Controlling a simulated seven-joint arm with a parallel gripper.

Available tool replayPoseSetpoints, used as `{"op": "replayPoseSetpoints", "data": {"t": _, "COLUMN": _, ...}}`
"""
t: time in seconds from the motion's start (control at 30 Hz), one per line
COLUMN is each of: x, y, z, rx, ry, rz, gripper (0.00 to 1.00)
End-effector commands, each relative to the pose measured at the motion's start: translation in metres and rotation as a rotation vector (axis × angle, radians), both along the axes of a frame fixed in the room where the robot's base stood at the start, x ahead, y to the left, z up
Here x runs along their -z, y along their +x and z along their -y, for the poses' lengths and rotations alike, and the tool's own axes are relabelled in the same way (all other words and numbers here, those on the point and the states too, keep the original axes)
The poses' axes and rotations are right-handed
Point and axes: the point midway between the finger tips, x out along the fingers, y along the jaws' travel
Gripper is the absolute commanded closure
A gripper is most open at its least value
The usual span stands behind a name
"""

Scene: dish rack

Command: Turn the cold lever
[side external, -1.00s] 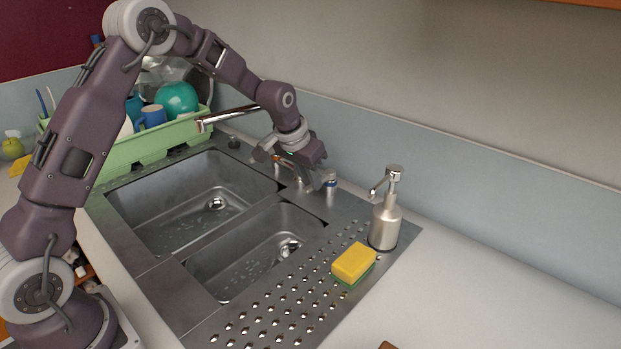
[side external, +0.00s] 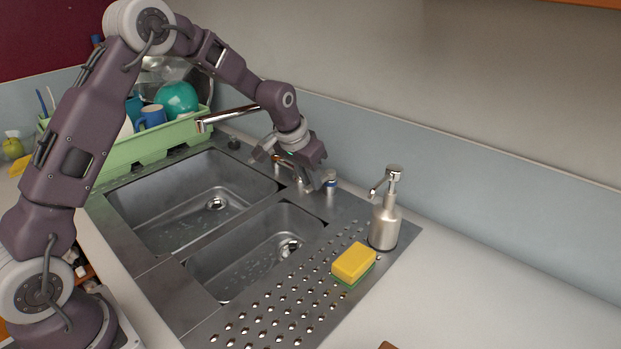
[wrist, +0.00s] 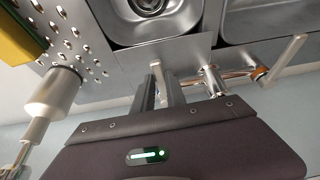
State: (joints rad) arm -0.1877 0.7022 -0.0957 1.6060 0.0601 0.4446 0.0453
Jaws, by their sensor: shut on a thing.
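The cold lever (side external: 331,184), with a blue mark at its base, stands on the steel deck behind the right-hand basin. My gripper (side external: 318,184) is lowered beside it, pointing down. In the wrist view my gripper (wrist: 160,90) has its two fingers close together on the pale tip of the cold lever (wrist: 156,70). The fingers and palm hide the lever's base there. The other lever (wrist: 284,60) shows at the right of the wrist view, past the metal tap body (wrist: 214,82). The chrome spout (side external: 228,118) reaches out to the left of my gripper.
A soap dispenser (side external: 384,220) stands right of the lever. A yellow-green sponge (side external: 353,263) lies on the perforated drainboard. Two empty basins lie in front, one with its rim at the right (side external: 205,285). A green dish rack (side external: 150,148) with dishes is at the back left.

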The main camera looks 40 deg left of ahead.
Motion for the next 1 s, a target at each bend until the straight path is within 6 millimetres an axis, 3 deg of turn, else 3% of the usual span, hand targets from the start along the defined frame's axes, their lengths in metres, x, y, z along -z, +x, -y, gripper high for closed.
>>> {"op": "replayPoseSetpoints", "data": {"t": 0.33, "x": 0.0, "y": -0.001, "z": -0.005, "rx": 0.048, "ry": 0.001, "rz": -0.001, "gripper": 1.0}}
{"op": "replayPoseSetpoints", "data": {"t": 0.37, "x": 0.0, "y": -0.001, "z": -0.005, "rx": 0.048, "ry": 0.001, "rz": -0.001, "gripper": 0.8}}
{"op": "replayPoseSetpoints", "data": {"t": 0.47, "x": 0.0, "y": 0.0, "z": -0.005, "rx": 0.048, "ry": 0.001, "rz": -0.001, "gripper": 0.62}}
{"op": "replayPoseSetpoints", "data": {"t": 0.77, "x": -0.002, "y": -0.001, "z": -0.004, "rx": 0.048, "ry": 0.0, "rz": 0.0, "gripper": 0.62}}
{"op": "replayPoseSetpoints", "data": {"t": 1.0, "x": -0.043, "y": -0.017, "z": -0.004, "rx": 0.048, "ry": 0.002, "rz": 0.003, "gripper": 0.62}}
